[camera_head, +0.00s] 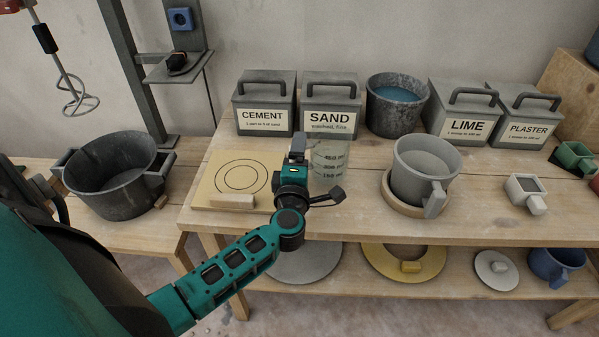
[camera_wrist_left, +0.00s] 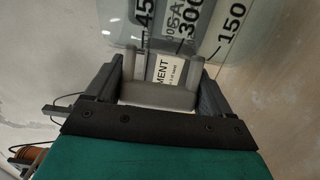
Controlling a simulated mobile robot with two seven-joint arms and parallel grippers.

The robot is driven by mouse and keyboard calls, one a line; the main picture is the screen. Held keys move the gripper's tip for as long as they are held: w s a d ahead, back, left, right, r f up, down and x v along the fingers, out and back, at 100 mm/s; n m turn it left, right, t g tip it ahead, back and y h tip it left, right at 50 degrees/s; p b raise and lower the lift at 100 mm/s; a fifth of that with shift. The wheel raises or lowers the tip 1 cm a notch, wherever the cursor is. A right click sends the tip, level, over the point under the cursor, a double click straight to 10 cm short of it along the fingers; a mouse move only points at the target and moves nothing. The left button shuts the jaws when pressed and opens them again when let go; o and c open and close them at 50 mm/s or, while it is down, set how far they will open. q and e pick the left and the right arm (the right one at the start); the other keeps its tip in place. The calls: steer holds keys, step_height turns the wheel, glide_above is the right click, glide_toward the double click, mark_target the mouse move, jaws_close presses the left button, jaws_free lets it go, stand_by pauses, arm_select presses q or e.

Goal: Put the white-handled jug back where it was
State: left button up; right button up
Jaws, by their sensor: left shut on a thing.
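A clear measuring jug (camera_head: 331,158) with dark volume marks is at the bench's middle, in front of the sand box. It also shows in the left wrist view (camera_wrist_left: 205,32), with its pale grey-white handle (camera_wrist_left: 158,96) between my fingers. My left gripper (camera_head: 297,158) is shut on that handle, at the jug's left side. The gripper partly hides the jug, and I cannot tell whether its base touches the bench. A yellow board (camera_head: 206,190) with drawn circles lies left of the jug. My right gripper is not in view.
The cement box (camera_head: 265,118), sand box (camera_head: 331,120) and a bucket of blue contents (camera_head: 397,117) stand behind. A grey jug (camera_head: 418,178) stands in a wooden ring to the right. A wooden block (camera_head: 232,201) lies on the board's front edge. A dark bucket (camera_head: 112,190) stands left.

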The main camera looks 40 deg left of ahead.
arm_select(q)
step_height(320, 180, down, 3)
steer(key=shift+b, duration=0.5)
steer(key=shift+f, duration=0.2)
steer(key=o, duration=1.1)
steer(key=shift+o, duration=0.2)
steer(key=shift+s+d, duration=0.1)
steer(key=shift+s, duration=0.05)
steer(key=v, duration=1)
steer(key=shift+s+d+p, duration=0.15)
steer(key=shift+s+p, duration=0.2)
steer(key=shift+s+d, duration=0.15)
steer(key=shift+s, duration=0.1)
steer(key=shift+s+d+r, duration=0.1)
steer(key=shift+d+r, duration=0.1)
steer(key=shift+r, duration=0.1)
steer(key=s+d+m+t+h, duration=0.1)
steer(key=d+m+t+h, duration=0.1)
steer(key=d+m+h, duration=1.2)
steer(key=s+a+f+m+g+y, duration=0.2)
steer(key=s+a+f+m+g, duration=0.2)
steer(key=f+m, duration=0.6)
steer(key=s+m+g, duration=0.2)
steer(key=g, duration=0.1)
steer(key=shift+s+a+f+y, duration=0.2)
steer(key=shift+s+y, duration=0.15)
steer(key=shift+y, duration=0.05)
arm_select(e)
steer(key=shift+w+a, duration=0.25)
